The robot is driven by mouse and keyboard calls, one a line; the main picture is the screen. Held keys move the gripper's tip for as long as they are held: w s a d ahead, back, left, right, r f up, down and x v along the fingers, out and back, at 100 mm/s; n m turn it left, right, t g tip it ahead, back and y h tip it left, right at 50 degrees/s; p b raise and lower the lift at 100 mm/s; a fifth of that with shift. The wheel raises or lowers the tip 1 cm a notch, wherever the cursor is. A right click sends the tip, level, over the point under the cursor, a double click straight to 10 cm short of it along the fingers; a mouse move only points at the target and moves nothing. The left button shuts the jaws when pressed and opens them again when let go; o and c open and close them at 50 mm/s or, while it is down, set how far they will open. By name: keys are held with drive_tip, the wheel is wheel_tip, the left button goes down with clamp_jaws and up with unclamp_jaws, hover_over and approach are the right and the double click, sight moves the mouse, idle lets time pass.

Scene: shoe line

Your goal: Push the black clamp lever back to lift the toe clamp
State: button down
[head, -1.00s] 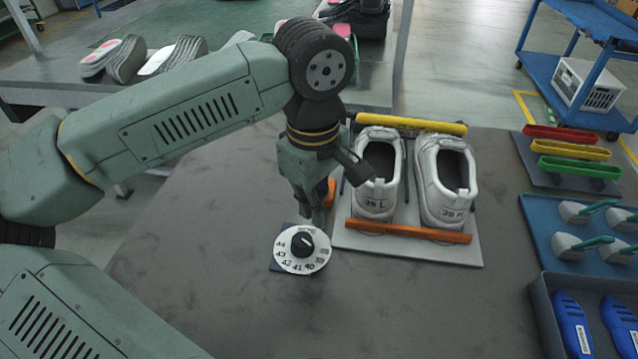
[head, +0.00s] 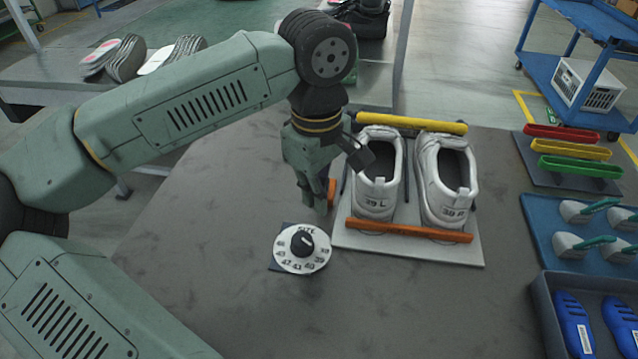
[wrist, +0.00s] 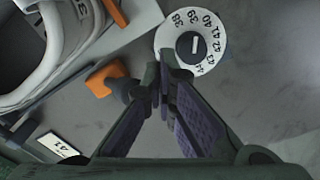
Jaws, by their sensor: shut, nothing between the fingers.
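My gripper (head: 318,208) is shut and empty, pointing down left of the shoe fixture, just behind the size dial. In the wrist view its fingertips (wrist: 160,80) meet beside the dial. A thin black bar (head: 346,182) runs along the fixture's left side and looks like the clamp lever; it also shows in the wrist view (wrist: 42,102). An orange block (wrist: 104,80) sits close to the left of the fingers, with a dark part between them; I cannot tell whether they touch. A yellow bar (head: 440,127), apparently the toe clamp, crosses the shoes' far ends.
Two white shoes (head: 378,200) stand on a light plate (head: 400,250) behind an orange bar (head: 408,231). The round size dial (head: 302,262) is in front of my gripper. Coloured bars, a blue tray (head: 545,225) and a grey bin (head: 541,290) are right. The front table is clear.

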drive_tip(key=shift+w+d, duration=0.3)
drive_tip(key=shift+w, duration=1.15)
drive_tip(key=shift+w+d, duration=0.3)
drive_tip(key=shift+w, duration=1.1)
drive_tip(key=shift+w+d, duration=0.3)
drive_tip(key=shift+w, duration=1.15)
drive_tip(key=shift+s, duration=0.2)
drive_tip(key=shift+s+a, duration=0.2)
drive_tip(key=shift+s, duration=0.4)
wheel_tip(320, 180, up, 9)
drive_tip(key=p, duration=0.5)
drive_tip(key=shift+p, duration=0.4)
